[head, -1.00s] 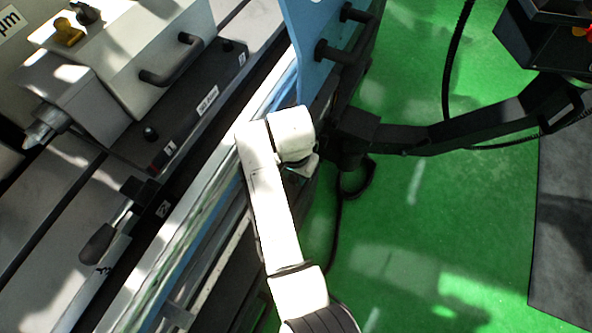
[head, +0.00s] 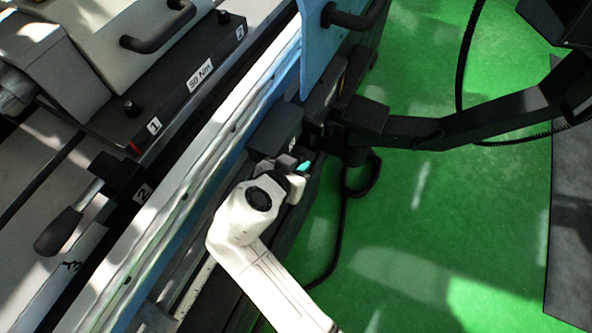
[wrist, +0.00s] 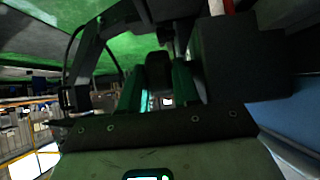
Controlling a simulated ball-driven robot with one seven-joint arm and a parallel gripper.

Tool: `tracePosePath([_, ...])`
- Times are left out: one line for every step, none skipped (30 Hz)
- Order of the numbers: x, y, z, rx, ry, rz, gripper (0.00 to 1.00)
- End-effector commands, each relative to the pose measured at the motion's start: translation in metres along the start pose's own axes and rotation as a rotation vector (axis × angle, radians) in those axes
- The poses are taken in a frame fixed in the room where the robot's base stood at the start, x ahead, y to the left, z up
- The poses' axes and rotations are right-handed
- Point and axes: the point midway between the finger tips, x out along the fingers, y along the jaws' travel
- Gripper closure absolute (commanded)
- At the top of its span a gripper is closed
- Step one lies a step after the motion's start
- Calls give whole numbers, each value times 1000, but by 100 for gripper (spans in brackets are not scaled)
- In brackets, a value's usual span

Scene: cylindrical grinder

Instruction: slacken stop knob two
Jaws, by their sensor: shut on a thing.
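My gripper (head: 293,163) is at the side of the machine bed in the head view, its tip against the lower end of a black block (head: 275,130). In the wrist view the two fingers of my gripper (wrist: 158,83) stand on both sides of a dark rounded knob (wrist: 158,68) and are shut on it. The knob is hidden behind my gripper in the head view. No number can be read on it, so I cannot confirm that it is stop knob two.
A blue panel with a black handle (head: 355,14) stands just above the block. A black bracket arm (head: 470,127) extends right. Green floor (head: 420,240) is free at right.

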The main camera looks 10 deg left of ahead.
Motion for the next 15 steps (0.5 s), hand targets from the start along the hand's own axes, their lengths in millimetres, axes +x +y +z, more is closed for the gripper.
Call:
tracePosePath([6, 0, 8, 1, 35, -2, 99])
tracePosePath([6, 0, 8, 1, 56, -2, 99])
tracePosePath([6, 0, 8, 2, 83, -2, 99])
tracePosePath([6, 0, 9, 2, 104, -1, 99])
tracePosePath([6, 0, 9, 2, 124, -2, 99])
tracePosePath([6, 0, 10, 2, 150, -1, 99])
tracePosePath([6, 0, 10, 3, 170, -1, 99])
tracePosePath([6, 0, 10, 3, 189, -1, 99])
tracePosePath([6, 0, 11, 3, 214, -1, 99])
tracePosePath([6, 0, 11, 3, 234, -1, 99])
tracePosePath([6, 0, 12, 2, 252, -1, 99])
tracePosePath([6, 0, 12, 3, 276, -1, 99])
tracePosePath([6, 0, 12, 3, 294, 0, 99])
tracePosePath([6, 0, 12, 3, 311, -1, 99])
tracePosePath([6, 0, 12, 3, 333, -2, 99])
